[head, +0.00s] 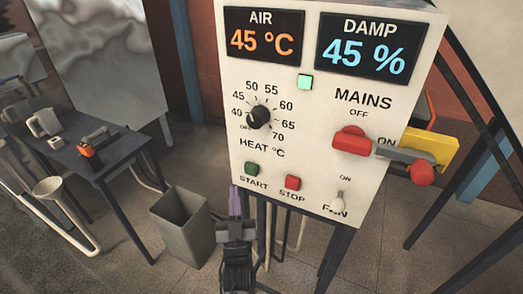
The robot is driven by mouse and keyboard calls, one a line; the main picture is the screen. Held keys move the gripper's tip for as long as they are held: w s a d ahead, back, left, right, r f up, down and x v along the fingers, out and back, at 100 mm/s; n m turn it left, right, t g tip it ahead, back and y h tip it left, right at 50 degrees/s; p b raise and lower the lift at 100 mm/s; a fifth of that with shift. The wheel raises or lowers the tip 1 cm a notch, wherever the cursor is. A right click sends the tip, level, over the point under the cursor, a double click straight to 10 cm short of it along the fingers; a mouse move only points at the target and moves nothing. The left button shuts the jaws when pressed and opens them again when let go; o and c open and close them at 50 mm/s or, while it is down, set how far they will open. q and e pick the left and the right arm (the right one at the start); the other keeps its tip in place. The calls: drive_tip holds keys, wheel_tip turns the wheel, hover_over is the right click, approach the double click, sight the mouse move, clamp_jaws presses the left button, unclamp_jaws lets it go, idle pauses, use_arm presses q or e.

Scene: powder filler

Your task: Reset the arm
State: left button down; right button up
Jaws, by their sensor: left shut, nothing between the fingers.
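My left gripper (235,190) shows at the bottom middle, pointing up in the picture. Its slim purple fingers are shut with nothing between them. It is just left of the lower left edge of the white control panel (320,178), below and left of the green START button (252,169). I cannot tell whether it touches the panel. The red STOP button (292,183) is up and to its right. The MAINS lever (400,153) with its red ball end points right, beside ON. My right gripper is not in view.
The displays read AIR 45 °C (262,38) and DAMP 45 % (367,48). A HEAT knob (258,117) and a FAN toggle (338,201) are on the panel. A grey bin (182,228) stands left of my gripper. A dark table (120,150) is further left.

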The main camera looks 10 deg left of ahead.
use_arm(q)
drive_tip(key=s+a+f+m+g+h, duration=0.25)
drive_tip(key=s+f, duration=0.35)
drive_tip(key=f, duration=0.3)
drive_tip(key=s+a+f+m+g+h, duration=0.1)
drive_tip(key=s+a+f+g+h, duration=0.25)
drive_tip(key=s+f, duration=0.4)
drive_tip(key=s+d+f+m+g+h, duration=0.1)
drive_tip(key=s+f+g, duration=0.3)
drive_tip(key=s+g, duration=0.4)
drive_tip(key=s+d+f+m+g+h, duration=0.15)
drive_tip(key=s+f+g, duration=0.35)
drive_tip(key=s, duration=0.5)
wheel_tip(320, 180, up, 30)
drive_tip(key=g+p, duration=0.1)
drive_tip(key=p, duration=2.8)
drive_tip(key=shift+w+a+r, duration=0.2)
drive_tip(key=shift+w+a, duration=0.1)
drive_tip(key=shift+a, duration=0.1)
